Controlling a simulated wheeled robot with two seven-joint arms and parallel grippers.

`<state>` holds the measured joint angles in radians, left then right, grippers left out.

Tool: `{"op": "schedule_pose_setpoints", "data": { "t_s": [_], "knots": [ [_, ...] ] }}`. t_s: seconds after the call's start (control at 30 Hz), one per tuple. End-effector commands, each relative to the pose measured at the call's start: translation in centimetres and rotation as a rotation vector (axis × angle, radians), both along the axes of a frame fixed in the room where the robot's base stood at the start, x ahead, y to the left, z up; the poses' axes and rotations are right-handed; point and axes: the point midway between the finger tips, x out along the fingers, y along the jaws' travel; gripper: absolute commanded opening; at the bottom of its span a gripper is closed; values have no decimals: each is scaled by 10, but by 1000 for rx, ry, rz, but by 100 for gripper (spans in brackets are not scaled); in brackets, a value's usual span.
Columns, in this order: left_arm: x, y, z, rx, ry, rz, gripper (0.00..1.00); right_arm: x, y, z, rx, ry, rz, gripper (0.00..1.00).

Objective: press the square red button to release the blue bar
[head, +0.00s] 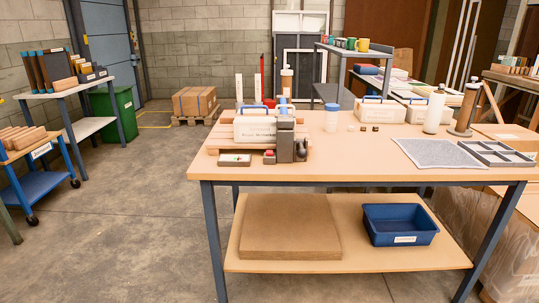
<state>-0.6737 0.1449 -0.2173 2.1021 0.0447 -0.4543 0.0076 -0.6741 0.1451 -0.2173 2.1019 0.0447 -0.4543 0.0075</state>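On the table, a white box-shaped unit (254,126) with dark lettering stands on a slatted wooden base (222,136). A dark grey block (285,146) stands at its front right, with a blue-topped part (284,108) above it. A small red button-like piece (269,153) sits on a low block beside the grey one; its exact shape is too small to tell. Blue shows along the top of the white unit; I cannot tell which blue part is the bar. Neither gripper is in view.
The wooden table (350,165) is clear at its front middle. A blue-lidded cup (332,121) stands right of the unit. A grey mat (438,153) and a divided tray (487,153) lie at the right. A blue bin (400,235) is on the lower shelf. The floor at left is open.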

Motion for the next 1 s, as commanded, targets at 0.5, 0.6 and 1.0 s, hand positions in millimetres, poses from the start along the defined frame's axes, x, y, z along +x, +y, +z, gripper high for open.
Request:
{"op": "schedule_pose_setpoints", "data": {
  "t_s": [0.5, 0.6, 1.0],
  "knots": [
    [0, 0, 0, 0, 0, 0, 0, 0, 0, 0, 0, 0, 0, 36],
    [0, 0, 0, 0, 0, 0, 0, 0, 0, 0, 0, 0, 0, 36],
    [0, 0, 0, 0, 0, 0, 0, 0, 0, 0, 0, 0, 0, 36]
  ]
}}
